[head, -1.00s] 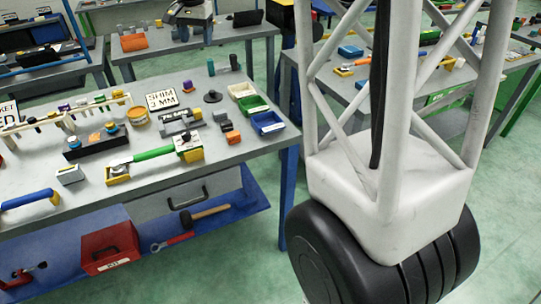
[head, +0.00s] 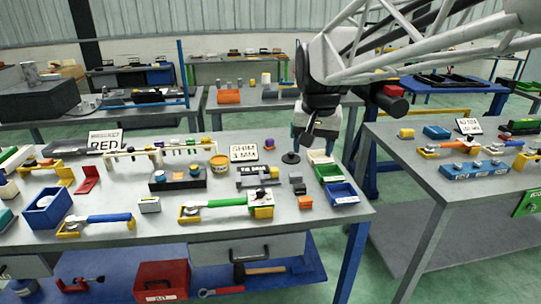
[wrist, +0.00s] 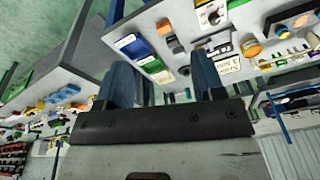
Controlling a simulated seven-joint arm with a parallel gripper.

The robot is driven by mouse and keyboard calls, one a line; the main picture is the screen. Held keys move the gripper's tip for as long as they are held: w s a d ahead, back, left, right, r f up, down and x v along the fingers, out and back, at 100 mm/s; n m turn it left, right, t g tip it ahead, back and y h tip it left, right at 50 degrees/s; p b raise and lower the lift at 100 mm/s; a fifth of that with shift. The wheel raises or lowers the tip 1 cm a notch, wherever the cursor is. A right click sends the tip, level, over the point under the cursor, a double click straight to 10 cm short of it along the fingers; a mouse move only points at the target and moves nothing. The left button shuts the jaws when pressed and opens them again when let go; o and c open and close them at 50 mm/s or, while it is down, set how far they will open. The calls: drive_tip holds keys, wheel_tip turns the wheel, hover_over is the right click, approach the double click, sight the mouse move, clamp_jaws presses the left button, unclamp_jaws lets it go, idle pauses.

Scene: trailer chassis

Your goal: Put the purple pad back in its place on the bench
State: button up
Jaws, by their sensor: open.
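A small purple piece (head: 158,143) shows behind the white peg rack on the bench (head: 300,238). It is too small to tell whether it is the pad, and I cannot make out the pad's place. My gripper (head: 309,138) is over the back right of the bench, near the black round-based stand and the bins, well to the right of the purple piece. In the wrist view my gripper (wrist: 165,88) has its two blue fingers apart, with nothing between them.
White, green and blue bins (head: 341,194) line the bench's right end. A white peg rack (head: 160,152), yellow tin (head: 219,164), SHIM sign (head: 243,152) and green-handled tool (head: 225,203) crowd the top. Another bench (head: 450,185) stands right, across a gap.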

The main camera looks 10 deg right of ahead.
drive_tip(key=s+f+n, duration=0.1)
drive_tip(key=s+f, duration=0.3)
drive_tip(key=s, duration=0.7)
drive_tip(key=s+f+n, duration=0.2)
drive_tip(key=s+f, duration=0.3)
drive_tip(key=s, duration=0.5)
drive_tip(key=shift+s+f+t, duration=0.3)
drive_tip(key=shift+s, duration=0.1)
